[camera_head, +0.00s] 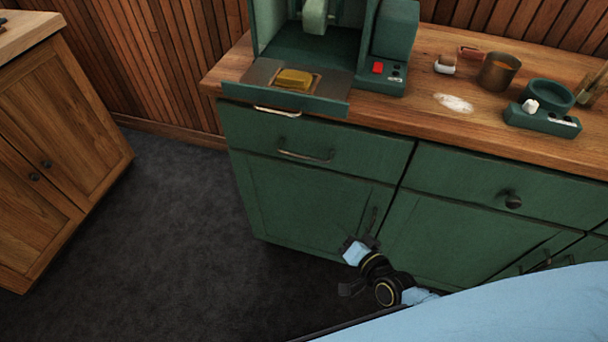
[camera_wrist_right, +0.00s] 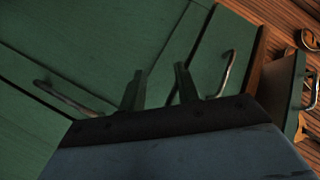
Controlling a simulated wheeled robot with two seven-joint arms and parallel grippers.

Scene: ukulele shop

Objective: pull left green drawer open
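The left green drawer (camera_head: 315,139) is shut in the cabinet front, flush under the wooden counter, with a metal bar handle (camera_head: 305,157). In the right wrist view the drawer's handle (camera_wrist_right: 227,73) shows right of the fingers. My right gripper (camera_head: 358,243) is low in front of the door below the drawer, apart from the drawer handle. In the right wrist view my right gripper (camera_wrist_right: 160,88) shows two fingers spread, with nothing between them. My left gripper is not in view.
The door handle (camera_head: 373,219) is close to my right gripper. A green machine (camera_head: 394,45) has a drawer-like tray (camera_head: 330,104) jutting over the counter's front edge. A right drawer (camera_head: 480,180) has a round knob. Dark floor (camera_head: 170,230) is clear at left.

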